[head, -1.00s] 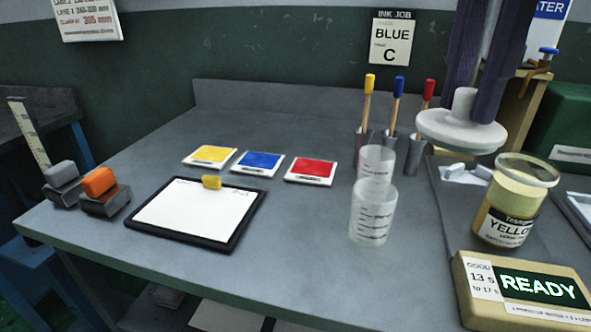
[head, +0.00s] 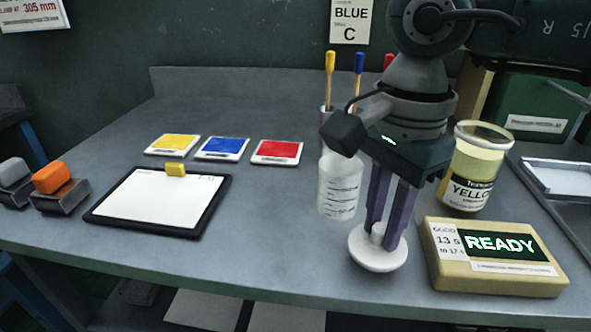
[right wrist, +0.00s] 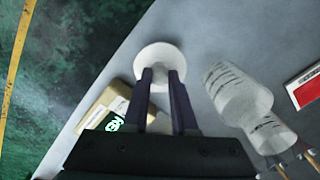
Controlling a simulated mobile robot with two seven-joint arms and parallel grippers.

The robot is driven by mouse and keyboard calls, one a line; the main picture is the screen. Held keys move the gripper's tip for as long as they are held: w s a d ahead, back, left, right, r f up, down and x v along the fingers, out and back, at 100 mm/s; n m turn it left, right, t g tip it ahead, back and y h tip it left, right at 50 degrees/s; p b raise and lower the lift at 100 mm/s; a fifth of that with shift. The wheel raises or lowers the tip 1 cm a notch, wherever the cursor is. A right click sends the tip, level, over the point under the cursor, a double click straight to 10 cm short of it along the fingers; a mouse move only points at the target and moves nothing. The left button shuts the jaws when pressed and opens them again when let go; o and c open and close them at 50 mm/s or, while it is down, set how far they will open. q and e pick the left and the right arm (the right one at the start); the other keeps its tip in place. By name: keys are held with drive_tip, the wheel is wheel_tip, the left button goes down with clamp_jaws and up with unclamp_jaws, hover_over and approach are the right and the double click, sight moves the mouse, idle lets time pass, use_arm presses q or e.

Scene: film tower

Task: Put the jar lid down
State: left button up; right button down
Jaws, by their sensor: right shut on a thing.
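The white round jar lid (head: 372,258) is at the front of the grey table, left of the READY box. My right gripper (head: 384,238) points down from above and is shut on the lid's knob with its purple fingers. The lid looks level and on or very near the table; I cannot tell whether it touches. In the right wrist view the lid (right wrist: 158,60) shows beyond the fingertips (right wrist: 160,78). The open yellow ink jar (head: 474,165) stands behind the READY box. My left gripper is not in view.
Clear measuring cups (head: 340,188) stand just behind and left of my right gripper. The READY box (head: 495,280) is close on the right. A clipboard (head: 100,215) lies at the left, with yellow, blue and red cards behind it. The table's front edge is near the lid.

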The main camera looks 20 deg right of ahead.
drive_tip(key=shift+f, duration=0.75)
drive_tip(key=shift+f+b, duration=0.25)
drive_tip(key=shift+b, duration=0.05)
drive_tip(key=c, duration=0.7)
unclamp_jaws()
drive_tip(key=shift+r, duration=0.15)
